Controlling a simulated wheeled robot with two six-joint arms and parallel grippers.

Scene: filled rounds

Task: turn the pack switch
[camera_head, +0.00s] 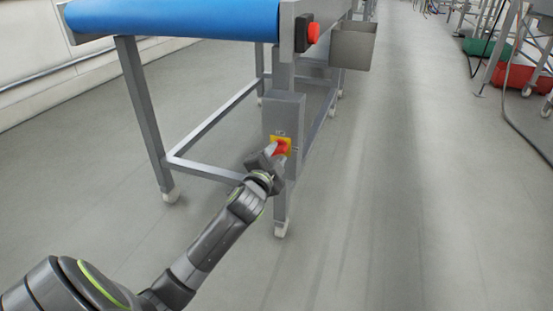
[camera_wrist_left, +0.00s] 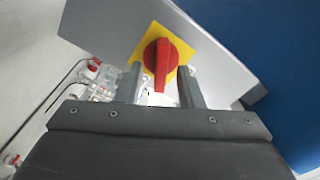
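The pack switch is a red rotary knob (camera_head: 281,147) on a yellow plate (camera_head: 288,141). It is mounted on a grey box (camera_head: 284,112) on the conveyor's leg. In the left wrist view the red knob (camera_wrist_left: 161,60) has a handle that points down in the picture, on the yellow plate (camera_wrist_left: 150,40). My left gripper (camera_head: 274,156) is right in front of the switch. In the left wrist view its two fingers (camera_wrist_left: 160,86) stand apart on either side of the handle's lower end, with visible gaps. My right gripper is not in view.
The conveyor's blue belt (camera_head: 175,18) is above and left of the box. A red button (camera_head: 313,33) and a grey bin (camera_head: 352,46) are above right. The conveyor's frame and wheeled legs surround the box. Floor (camera_head: 400,200) to the right is clear.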

